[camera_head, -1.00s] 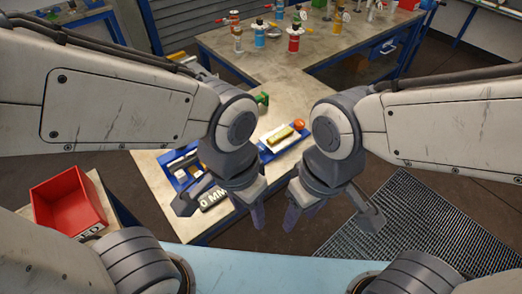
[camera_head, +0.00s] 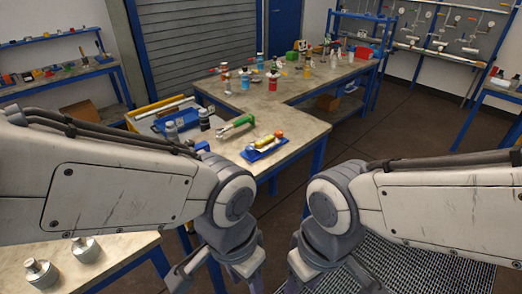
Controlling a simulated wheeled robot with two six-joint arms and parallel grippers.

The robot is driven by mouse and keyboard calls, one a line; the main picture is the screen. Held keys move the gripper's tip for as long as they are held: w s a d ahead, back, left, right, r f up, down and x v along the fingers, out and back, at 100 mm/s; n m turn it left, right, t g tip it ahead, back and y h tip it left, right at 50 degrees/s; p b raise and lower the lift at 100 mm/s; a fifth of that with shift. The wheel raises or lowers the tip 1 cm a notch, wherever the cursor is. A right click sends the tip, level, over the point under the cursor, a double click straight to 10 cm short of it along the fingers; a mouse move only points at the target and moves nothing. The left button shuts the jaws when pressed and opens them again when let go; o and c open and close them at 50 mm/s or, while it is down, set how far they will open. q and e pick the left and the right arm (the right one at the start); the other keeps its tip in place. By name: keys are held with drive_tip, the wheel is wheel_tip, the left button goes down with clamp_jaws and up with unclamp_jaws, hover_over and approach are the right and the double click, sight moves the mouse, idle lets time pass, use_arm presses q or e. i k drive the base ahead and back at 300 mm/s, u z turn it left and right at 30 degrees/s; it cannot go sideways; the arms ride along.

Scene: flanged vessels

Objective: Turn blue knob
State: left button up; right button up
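Several small vessels stand on the L-shaped workbench (camera_head: 300,97), among them a blue one (camera_head: 245,79) and a red one (camera_head: 272,80). They are too small for me to tell which part is a blue knob. My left gripper (camera_head: 222,276) is low in the picture, empty, with its fingers spread. My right gripper (camera_head: 328,281) is beside it, also empty and spread. The fingertips are partly cut off by the bottom edge. Both grippers are well short of the vessels and touch nothing that I can see.
A green-handled tool (camera_head: 237,124) and a blue tray (camera_head: 264,148) lie on the bench's near part. Two metal weights (camera_head: 86,249) stand on a table at lower left. A floor grating (camera_head: 420,265) is at lower right. Shelving stands at left and back right.

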sight(250, 149)
drive_tip(key=z, duration=0.9)
drive_tip(key=i, duration=1.75)
drive_tip(key=u, duration=0.85)
